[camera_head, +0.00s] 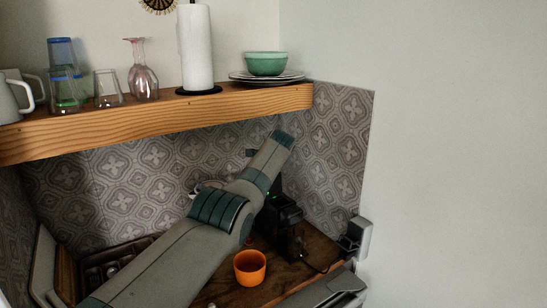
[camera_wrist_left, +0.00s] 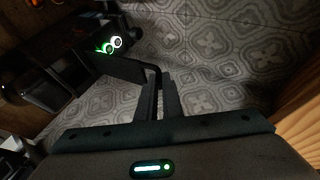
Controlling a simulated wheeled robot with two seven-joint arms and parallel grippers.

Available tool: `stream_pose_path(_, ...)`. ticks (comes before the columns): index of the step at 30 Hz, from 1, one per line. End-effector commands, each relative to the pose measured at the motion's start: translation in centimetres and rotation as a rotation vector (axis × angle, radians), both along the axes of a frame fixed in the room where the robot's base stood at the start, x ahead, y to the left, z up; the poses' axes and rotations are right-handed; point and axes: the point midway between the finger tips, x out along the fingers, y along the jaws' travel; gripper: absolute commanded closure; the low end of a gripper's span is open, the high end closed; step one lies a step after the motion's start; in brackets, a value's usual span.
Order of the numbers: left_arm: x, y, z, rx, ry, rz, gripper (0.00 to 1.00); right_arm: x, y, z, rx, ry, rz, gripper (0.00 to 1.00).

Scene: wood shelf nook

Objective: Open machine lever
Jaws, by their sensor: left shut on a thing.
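The black coffee machine (camera_head: 287,232) stands on the wooden counter against the tiled wall, partly hidden behind my left arm. In the left wrist view the machine (camera_wrist_left: 62,85) is at the left, with round lit buttons near its top. Its dark lever (camera_wrist_left: 130,66) reaches from the machine to my left gripper (camera_wrist_left: 158,84). The two fingers are close together, shut on the lever's end. In the head view my left arm crosses from lower left up to above the machine, and its fingertips are not clearly seen. My right gripper cannot be seen.
An orange cup (camera_head: 250,267) stands on the counter in front of the machine. A wooden shelf (camera_head: 160,118) hangs above, holding glasses, a paper roll (camera_head: 196,50), plates and a green bowl (camera_head: 266,63). A wall socket with a plug (camera_head: 357,238) is at the right.

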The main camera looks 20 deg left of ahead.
Motion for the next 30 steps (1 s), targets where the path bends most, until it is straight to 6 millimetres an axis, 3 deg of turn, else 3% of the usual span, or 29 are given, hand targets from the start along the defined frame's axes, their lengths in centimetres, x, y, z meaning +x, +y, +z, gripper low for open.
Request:
stream_pose_path(1,0.27,-0.15,1.21,0.0,-0.02,-0.004,1.0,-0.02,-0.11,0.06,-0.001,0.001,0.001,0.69)
stream_pose_path(7,0.29,-0.16,1.29,0.0,-0.022,-0.004,1.0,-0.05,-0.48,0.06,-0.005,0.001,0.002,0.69)
stream_pose_path(9,0.28,-0.17,1.28,0.0,-0.022,-0.004,0.79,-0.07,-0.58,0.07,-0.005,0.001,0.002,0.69)
stream_pose_path(10,0.28,-0.16,1.23,0.0,-0.02,-0.004,0.75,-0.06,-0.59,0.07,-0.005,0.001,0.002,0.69)
stream_pose_path(30,-0.16,-0.23,0.57,0.001,-0.008,0.0,0.75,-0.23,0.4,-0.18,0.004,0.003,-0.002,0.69)
